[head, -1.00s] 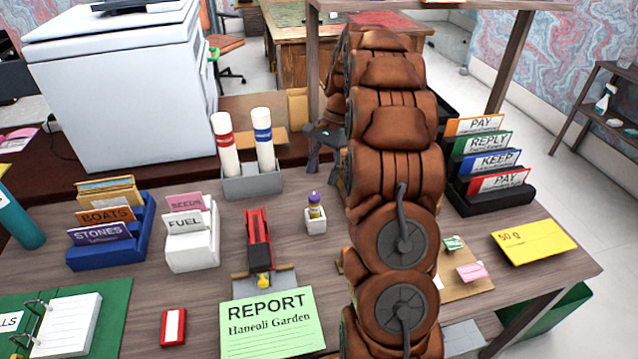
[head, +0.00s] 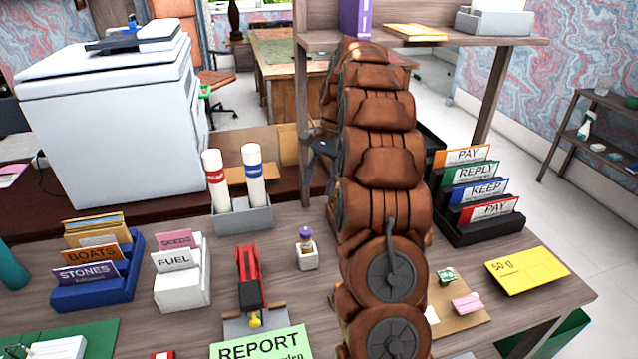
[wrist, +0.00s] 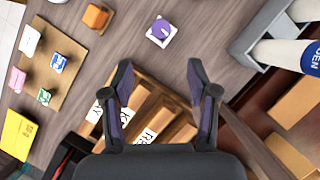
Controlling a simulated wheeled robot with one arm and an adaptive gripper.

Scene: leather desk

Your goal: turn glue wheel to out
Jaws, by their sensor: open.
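A small glue stick (head: 305,240) with a purple top stands upright in a white square holder (head: 306,259) in the middle of the desk. The wrist view shows it from above as a purple round top (wrist: 159,31) with a pale mark on the white holder. My gripper (head: 318,143) is behind and above it in the head view, partly hidden by my arm. In the wrist view my gripper (wrist: 160,78) has its two dark fingers apart with nothing between them. The glue stick lies beyond the fingertips, not touching them. I cannot read its wheel's setting.
A grey holder (head: 243,219) with red- and blue-labelled white tubes stands left of the glue stick. A red stapler-like tool (head: 247,278) is to its front left. A black card rack (head: 485,230) is at right. A shelf (head: 450,44) rises behind my arm. Bare desk surrounds the white holder.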

